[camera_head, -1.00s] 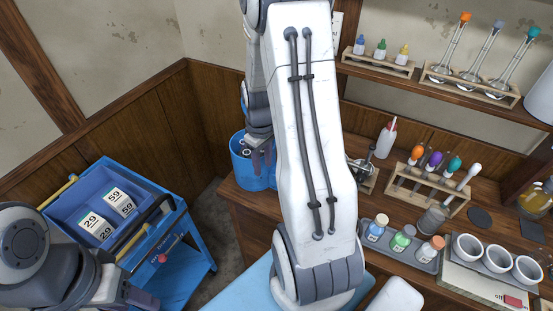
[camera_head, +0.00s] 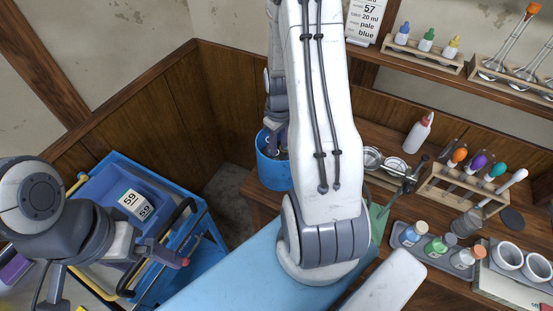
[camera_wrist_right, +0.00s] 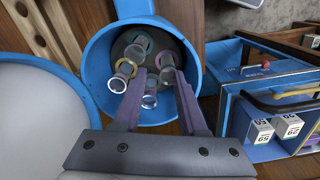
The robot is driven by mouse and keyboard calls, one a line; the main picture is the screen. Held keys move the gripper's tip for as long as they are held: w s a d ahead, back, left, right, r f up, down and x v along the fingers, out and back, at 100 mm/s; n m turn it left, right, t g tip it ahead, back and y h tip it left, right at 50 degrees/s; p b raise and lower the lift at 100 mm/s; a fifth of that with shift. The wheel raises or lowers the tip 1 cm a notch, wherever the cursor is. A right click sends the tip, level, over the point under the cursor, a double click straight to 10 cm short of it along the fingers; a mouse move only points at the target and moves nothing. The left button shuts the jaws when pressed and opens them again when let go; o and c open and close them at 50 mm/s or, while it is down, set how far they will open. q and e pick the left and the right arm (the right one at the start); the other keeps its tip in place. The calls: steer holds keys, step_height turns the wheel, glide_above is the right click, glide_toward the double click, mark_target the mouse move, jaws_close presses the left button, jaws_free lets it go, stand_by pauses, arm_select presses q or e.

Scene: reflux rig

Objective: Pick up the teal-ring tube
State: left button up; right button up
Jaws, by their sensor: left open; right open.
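The blue bucket (camera_wrist_right: 92,88) holds several glass tubes with coloured rings, standing or leaning with their ends up. The teal-ring tube seems to be the one at the far side (camera_wrist_right: 140,43), though its ring looks dull and I cannot be sure of the colour. A yellow-ring tube (camera_wrist_right: 124,69) and a pinkish-ring tube (camera_wrist_right: 168,59) are near it. My right gripper (camera_wrist_right: 158,80) is open, its fingers over the bucket's mouth, with a clear tube (camera_wrist_right: 149,97) showing between them. In the head view the bucket (camera_head: 273,176) is partly hidden by my right arm. My left gripper (camera_head: 182,261) is open beside the trolley.
A blue trolley (camera_head: 195,225) with a numbered box stands left of the bucket. The wooden bench (camera_head: 400,205) to the right carries a dropper rack (camera_head: 437,190), a bottle tray (camera_head: 405,242) and white cups.

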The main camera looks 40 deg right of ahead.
mark_target(274, 158)
steer(key=shift+w+a+f, duration=0.2)
steer(key=shift+a+f, duration=0.1)
steer(key=shift+a, duration=0.25)
steer(key=shift+s+a+f+p, duration=0.1)
steer(key=shift+s+f+p, duration=0.1)
steer(key=shift+f+p, duration=0.25)
steer(key=f, duration=0.2)
steer(key=w+f+p, duration=0.1)
steer(key=f, duration=0.1)
steer(key=shift+f, duration=0.35)
steer(key=shift+s+a+r+p, duration=0.1)
steer(key=shift+s+p, duration=0.2)
steer(key=shift+s, duration=0.05)
steer(key=shift+w, duration=0.15)
jaws_close()
